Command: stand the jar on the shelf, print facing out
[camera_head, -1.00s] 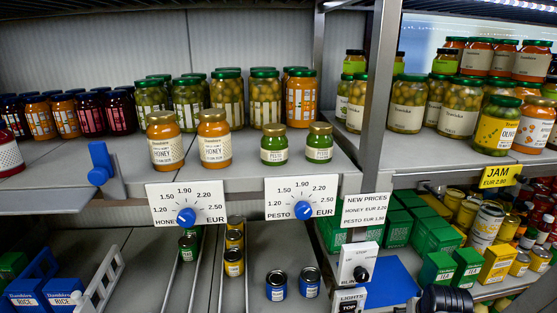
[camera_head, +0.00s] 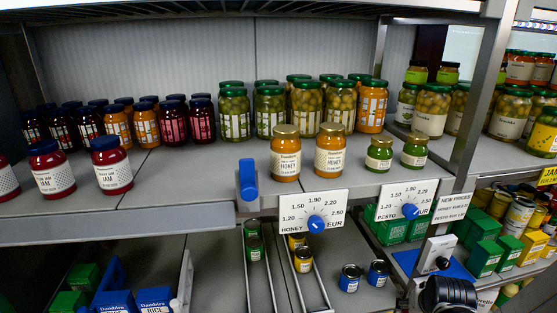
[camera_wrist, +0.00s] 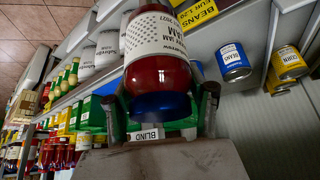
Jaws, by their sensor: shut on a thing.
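In the wrist view, a red jam jar (camera_wrist: 158,75) with a blue lid and a pale printed label is held between the two fingers of my gripper (camera_wrist: 161,100). The label faces the wrist camera, its print upside down in that picture. The lid is toward my palm. In the head view, the shelf (camera_head: 200,179) carries matching red jam jars in its front row at the left, one (camera_head: 52,168) and another (camera_head: 111,165), labels outward. The held jar and my fingers cannot be made out in the head view.
Bare shelf lies between the jam jars and two honey jars (camera_head: 285,153). A blue lever (camera_head: 247,180) stands at the front edge there. Two pesto jars (camera_head: 379,154) stand farther right. Taller jars (camera_head: 235,113) fill the back. Price dials (camera_head: 315,212) hang along the edge.

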